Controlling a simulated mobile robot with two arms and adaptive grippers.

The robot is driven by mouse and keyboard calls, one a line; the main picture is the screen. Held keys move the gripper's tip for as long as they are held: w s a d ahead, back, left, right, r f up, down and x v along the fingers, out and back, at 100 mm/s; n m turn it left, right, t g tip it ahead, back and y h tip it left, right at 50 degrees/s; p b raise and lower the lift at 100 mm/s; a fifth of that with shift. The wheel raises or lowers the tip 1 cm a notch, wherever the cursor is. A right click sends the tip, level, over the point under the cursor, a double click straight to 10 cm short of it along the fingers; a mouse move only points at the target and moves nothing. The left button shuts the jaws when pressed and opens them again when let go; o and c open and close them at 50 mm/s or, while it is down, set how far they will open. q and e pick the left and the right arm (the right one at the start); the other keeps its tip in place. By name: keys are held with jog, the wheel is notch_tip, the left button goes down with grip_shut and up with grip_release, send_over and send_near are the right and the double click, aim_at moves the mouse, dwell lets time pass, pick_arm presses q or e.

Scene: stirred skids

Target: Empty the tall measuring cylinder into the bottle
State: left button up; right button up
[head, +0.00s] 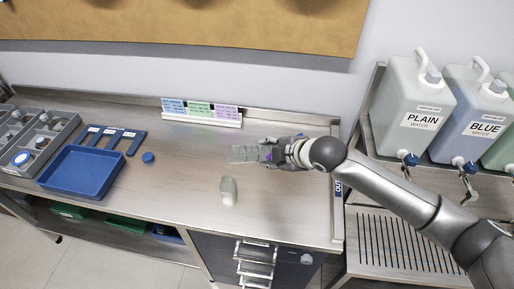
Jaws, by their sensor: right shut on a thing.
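My right gripper (272,153) reaches in from the right over the bench and is shut on the tall measuring cylinder (243,154). The cylinder is clear and lies roughly sideways in the picture, pointing left out of the fingers. A small purple patch shows at the fingers; I cannot tell whether it is liquid. The bottle (229,191) is pale grey-green and stands on the bench below the cylinder in the picture, apart from it. I cannot make out its contents. My left gripper is not in view.
A blue tray (82,185), a grey compartment box (38,140) and a small blue cap (148,157) are at left. Coloured label cards (200,110) stand at the back. Water jugs (412,100) with taps stand right, above a slatted drain. Bench around the bottle is clear.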

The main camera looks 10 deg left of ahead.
jog(key=shift+r+h+p, duration=0.3)
jog(key=shift+h+p, duration=0.1)
jog(key=shift+p, duration=0.25)
jog(key=shift+r+n+t+h+p, duration=0.2)
jog(key=shift+n+t+h+p, duration=0.15)
jog(key=shift+p, duration=0.2)
dwell(0.4)
jog(key=shift+a+r+n+h+p, duration=0.1)
jog(key=shift+r+n+h+p, duration=0.15)
jog(key=shift+p, duration=0.4)
jog(key=shift+t, duration=0.25)
